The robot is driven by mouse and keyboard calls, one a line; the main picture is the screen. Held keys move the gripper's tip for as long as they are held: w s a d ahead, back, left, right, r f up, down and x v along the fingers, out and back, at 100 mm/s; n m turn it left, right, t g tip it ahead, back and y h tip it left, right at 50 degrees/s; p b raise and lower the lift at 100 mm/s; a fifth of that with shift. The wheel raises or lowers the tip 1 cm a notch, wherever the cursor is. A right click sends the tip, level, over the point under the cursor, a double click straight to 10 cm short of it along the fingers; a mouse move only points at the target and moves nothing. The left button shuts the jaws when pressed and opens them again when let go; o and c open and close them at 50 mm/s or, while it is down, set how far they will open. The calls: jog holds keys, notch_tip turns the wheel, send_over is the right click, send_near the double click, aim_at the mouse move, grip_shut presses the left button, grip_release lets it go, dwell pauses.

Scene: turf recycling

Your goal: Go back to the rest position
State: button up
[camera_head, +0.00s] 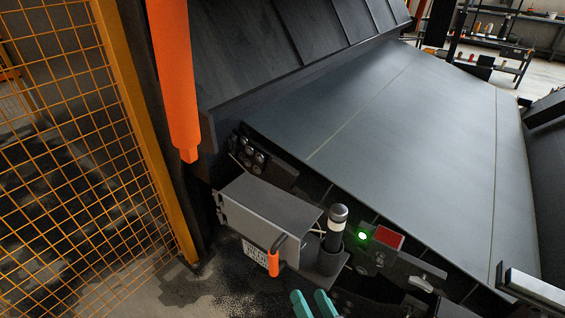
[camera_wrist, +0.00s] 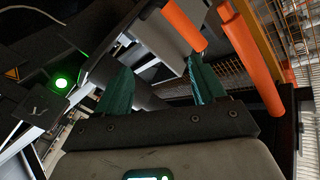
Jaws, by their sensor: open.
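My gripper (camera_head: 313,304) shows at the bottom edge of the head view as two teal fingertips. They stand a little apart with nothing between them. In the wrist view my gripper (camera_wrist: 157,88) shows two wide-spread teal fingers on a dark mount, open and empty. In the head view it is below a dark cylinder (camera_head: 336,222) with a pale band and a grey box (camera_head: 268,212) with an orange handle (camera_head: 273,262). I cannot tell the exact distance. The rest of my arm is mostly out of view.
A wide grey conveyor belt (camera_head: 400,140) slopes across the head view. A green light (camera_head: 362,236) and a red block (camera_head: 388,237) sit at its near edge. An orange bar (camera_head: 175,80) hangs at upper left. Orange mesh fencing (camera_head: 70,140) closes the left side. Shelves (camera_head: 500,45) stand far back.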

jog(key=s+d+n+g+h+p, duration=0.1)
jog(key=s+d+g+h, duration=0.2)
jog(key=s+d+g, duration=0.4)
jog(key=s+d+n+g+h+p, duration=0.1)
jog(key=s+d+g+h+p, duration=0.1)
jog(key=s+d+g, duration=0.6)
jog(key=s+d+h, duration=0.1)
jog(key=s+d, duration=0.5)
jog(key=s, duration=0.4)
jog(key=shift+s+h, duration=0.3)
jog(key=shift+h, duration=0.1)
jog(key=shift+a, duration=0.1)
jog(key=shift+c, duration=0.3)
